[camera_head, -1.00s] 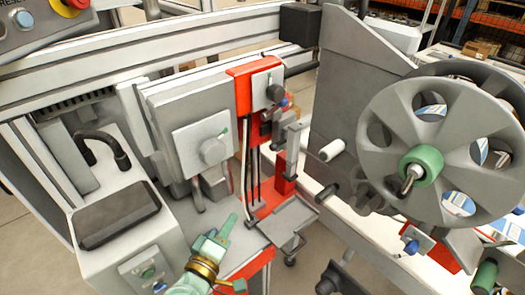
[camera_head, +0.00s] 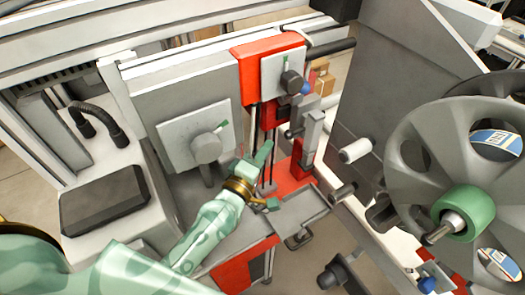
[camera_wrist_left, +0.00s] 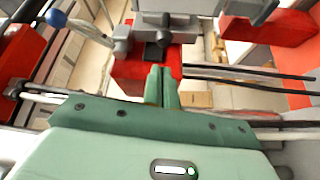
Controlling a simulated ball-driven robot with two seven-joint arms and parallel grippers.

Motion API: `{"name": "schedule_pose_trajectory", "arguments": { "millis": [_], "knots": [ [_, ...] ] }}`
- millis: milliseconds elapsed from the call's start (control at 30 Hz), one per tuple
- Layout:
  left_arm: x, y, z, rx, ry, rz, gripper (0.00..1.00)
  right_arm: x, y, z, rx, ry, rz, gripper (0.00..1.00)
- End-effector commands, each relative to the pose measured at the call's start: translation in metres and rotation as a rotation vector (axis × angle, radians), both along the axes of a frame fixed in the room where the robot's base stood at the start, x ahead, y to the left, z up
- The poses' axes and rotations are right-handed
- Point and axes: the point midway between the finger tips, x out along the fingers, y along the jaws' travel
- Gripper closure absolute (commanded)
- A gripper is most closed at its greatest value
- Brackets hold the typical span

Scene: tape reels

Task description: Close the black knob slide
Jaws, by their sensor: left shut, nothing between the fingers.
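A dark knob (camera_head: 292,80) sits on a grey plate on the red slide housing (camera_head: 262,65) at upper middle in the head view. I take this to be the black knob slide; whether it is open or closed I cannot tell. My left gripper (camera_head: 263,154) is shut and empty, below the knob and in front of the rods under the housing. In the left wrist view, its closed fingers (camera_wrist_left: 161,86) point at a red block (camera_wrist_left: 147,67) with grey clamp parts above. I cannot tell whether they touch. My right gripper is out of view.
A grey panel with a larger grey knob (camera_head: 206,148) stands left of the slide. A blue-tipped lever (camera_wrist_left: 57,19) shows in the left wrist view. A metal tray (camera_head: 300,207) lies right of my gripper. A large reel (camera_head: 465,170) stands at right.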

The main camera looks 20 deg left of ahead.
Motion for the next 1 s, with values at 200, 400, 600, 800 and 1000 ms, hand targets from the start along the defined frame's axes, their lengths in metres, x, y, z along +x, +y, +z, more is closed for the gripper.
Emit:
{"name": "schedule_pose_trajectory", "arguments": {
  "millis": [200, 400, 600, 800, 1000],
  "knots": [
    [0.038, -0.006, 0.004, -0.002, -0.002, 0.000, 1.00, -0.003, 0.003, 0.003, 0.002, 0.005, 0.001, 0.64],
    [0.055, -0.008, 0.004, -0.001, -0.001, 0.000, 1.00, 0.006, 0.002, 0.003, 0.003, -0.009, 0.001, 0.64],
    [0.057, -0.008, 0.004, 0.000, -0.001, -0.001, 1.00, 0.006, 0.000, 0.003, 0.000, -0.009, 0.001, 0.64],
    [0.056, -0.009, 0.004, 0.000, 0.000, -0.001, 1.00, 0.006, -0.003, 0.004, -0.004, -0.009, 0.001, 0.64],
    [0.035, -0.037, 0.004, 0.000, 0.003, -0.004, 1.00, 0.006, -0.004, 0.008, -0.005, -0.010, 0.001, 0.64]
  ]
}}
